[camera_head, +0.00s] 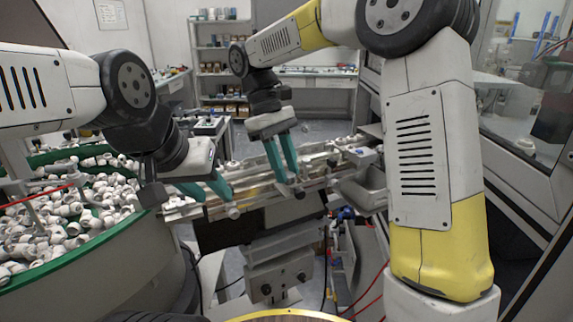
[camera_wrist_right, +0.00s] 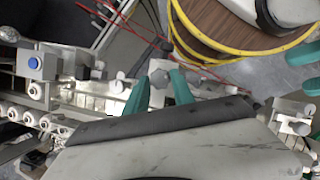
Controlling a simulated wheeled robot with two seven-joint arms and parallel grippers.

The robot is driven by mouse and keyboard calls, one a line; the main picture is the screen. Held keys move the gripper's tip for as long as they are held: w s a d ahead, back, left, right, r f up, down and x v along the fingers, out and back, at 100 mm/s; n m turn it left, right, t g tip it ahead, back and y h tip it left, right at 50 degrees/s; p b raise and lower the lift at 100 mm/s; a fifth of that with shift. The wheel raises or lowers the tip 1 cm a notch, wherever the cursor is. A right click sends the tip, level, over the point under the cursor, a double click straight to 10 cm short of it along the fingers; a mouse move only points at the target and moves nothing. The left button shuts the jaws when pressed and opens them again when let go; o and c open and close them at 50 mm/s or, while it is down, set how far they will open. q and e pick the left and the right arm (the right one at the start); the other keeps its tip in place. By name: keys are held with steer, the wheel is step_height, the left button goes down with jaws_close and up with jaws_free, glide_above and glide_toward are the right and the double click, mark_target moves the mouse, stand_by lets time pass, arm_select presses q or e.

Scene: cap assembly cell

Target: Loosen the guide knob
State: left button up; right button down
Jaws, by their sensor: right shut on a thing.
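The guide rail (camera_head: 255,190) runs across the middle of the head view, with small pale knobs along its near side. My right gripper (camera_head: 289,177) points down at the rail. In the right wrist view its teal fingers (camera_wrist_right: 160,82) are shut on a small grey guide knob (camera_wrist_right: 159,77) at their tips. In the head view the fingers partly hide this spot. My left gripper (camera_head: 216,196) is at the rail's left part, its teal fingers apart, near another pale knob (camera_head: 233,212). Its fingers also show at the right edge of the right wrist view.
A green-rimmed bowl (camera_head: 95,245) full of white caps (camera_head: 60,220) stands at the left. A metal tray (camera_head: 362,190) sits at the rail's right end. A glass-sided cabinet (camera_head: 520,120) is at the right. Shelves (camera_head: 220,60) stand at the back.

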steer(key=c, duration=1.1)
jaws_free()
steer(key=shift+o, duration=0.2)
steer(key=shift+r, duration=0.1)
steer(key=v, duration=0.7)
steer(key=shift+r, duration=0.3)
steer(key=shift+w+a, duration=0.1)
steer(key=s+d+f+m+t+y, duration=0.2)
steer(key=s+d+m+t+y, duration=0.1)
steer(key=s+d, duration=0.5)
steer(key=s+d+f+m+t+y, duration=0.2)
steer(key=s+d+m+t, duration=0.4)
steer(key=s+d, duration=0.2)
steer(key=shift+d+f+m+y, duration=0.3)
steer(key=shift+d+y, duration=0.1)
steer(key=shift+d, duration=0.35)
